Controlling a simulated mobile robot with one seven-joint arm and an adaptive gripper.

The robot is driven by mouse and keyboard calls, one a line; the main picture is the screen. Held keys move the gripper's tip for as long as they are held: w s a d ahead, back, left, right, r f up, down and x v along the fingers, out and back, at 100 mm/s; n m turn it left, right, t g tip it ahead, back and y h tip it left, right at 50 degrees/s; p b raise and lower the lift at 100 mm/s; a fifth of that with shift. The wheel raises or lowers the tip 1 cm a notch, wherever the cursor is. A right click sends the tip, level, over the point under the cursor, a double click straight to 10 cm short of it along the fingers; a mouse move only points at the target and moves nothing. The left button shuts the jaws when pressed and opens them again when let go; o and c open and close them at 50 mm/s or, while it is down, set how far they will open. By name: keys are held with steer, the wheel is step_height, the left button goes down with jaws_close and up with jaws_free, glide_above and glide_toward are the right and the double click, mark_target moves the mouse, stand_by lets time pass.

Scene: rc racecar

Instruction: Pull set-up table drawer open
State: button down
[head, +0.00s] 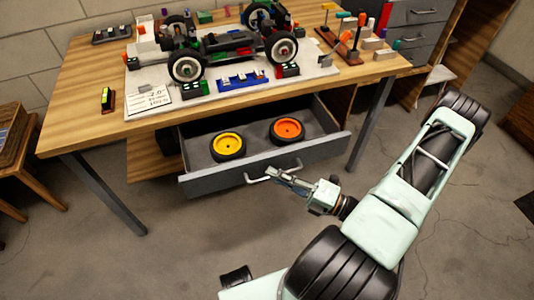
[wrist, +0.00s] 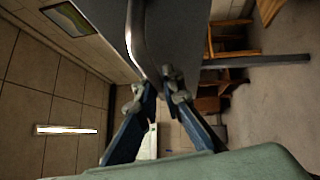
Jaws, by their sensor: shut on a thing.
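The set-up table (head: 80,125) has a wooden top, and its grey drawer (head: 225,182) stands pulled out below the front edge. The drawer holds a yellow-hubbed wheel (head: 229,146) and an orange-hubbed wheel (head: 287,130). A curved metal handle (head: 258,179) is on the drawer's front; it also shows in the wrist view (wrist: 138,38). My gripper (head: 272,174) is at the handle's right part, with its fingertips (wrist: 166,82) closed around the bar in the wrist view. The exact finger contact is partly hidden.
An RC car chassis (head: 225,45) stands on a light mat on the table with several small parts. A wooden stool (head: 22,150) stands at the left. Grey drawers (head: 412,35) are at the back right. The floor (head: 190,245) in front is clear.

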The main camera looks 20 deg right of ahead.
steer(key=s, duration=0.8)
steer(key=c, duration=2.3)
jaws_free()
steer(key=shift+c, duration=0.2)
